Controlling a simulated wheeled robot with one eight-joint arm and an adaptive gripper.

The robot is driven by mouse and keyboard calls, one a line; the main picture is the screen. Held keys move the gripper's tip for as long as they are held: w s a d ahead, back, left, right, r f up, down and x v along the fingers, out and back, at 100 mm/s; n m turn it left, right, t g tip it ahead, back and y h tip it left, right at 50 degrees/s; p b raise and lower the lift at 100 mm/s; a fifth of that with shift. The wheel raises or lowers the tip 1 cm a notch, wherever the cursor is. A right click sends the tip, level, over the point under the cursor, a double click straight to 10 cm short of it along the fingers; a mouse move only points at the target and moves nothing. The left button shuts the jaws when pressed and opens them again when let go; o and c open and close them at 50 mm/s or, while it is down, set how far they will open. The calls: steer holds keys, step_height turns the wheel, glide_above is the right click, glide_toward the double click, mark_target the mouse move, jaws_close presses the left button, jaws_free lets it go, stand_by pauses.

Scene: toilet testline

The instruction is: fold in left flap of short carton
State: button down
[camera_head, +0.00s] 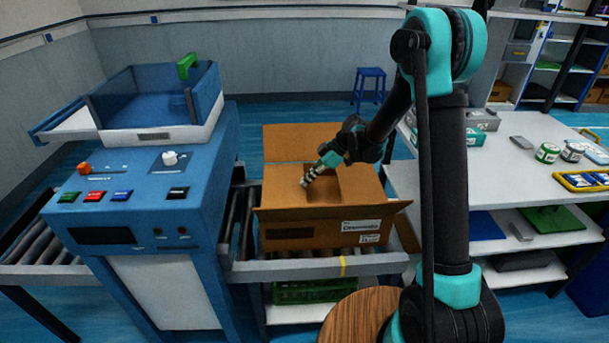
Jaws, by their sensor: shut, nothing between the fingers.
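The short carton (290,235) is an open brown box with a white label, standing on the roller conveyor in the middle of the view. Its left flap (278,184) appears to lie inward, nearly flat over the left part of the opening. My gripper (304,184) is shut and empty, with its tips pointing down and left at this flap's inner edge. I cannot tell whether they touch it. The right flap (364,184) also looks turned inward. The back flap (300,140) stands out behind, and the front flap (335,209) hangs outward.
A blue machine (150,205) with buttons stands close on the left. A white shelf table (510,160) with jars and a yellow tray (585,181) is on the right. A green crate (305,292) sits below the conveyor (320,268). A round wooden stool top (355,315) is in front.

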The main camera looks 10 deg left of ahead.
steer(key=shift+d+f, duration=0.25)
steer(key=shift+f, duration=0.75)
steer(key=shift+r, duration=0.15)
steer(key=shift+r, duration=0.75)
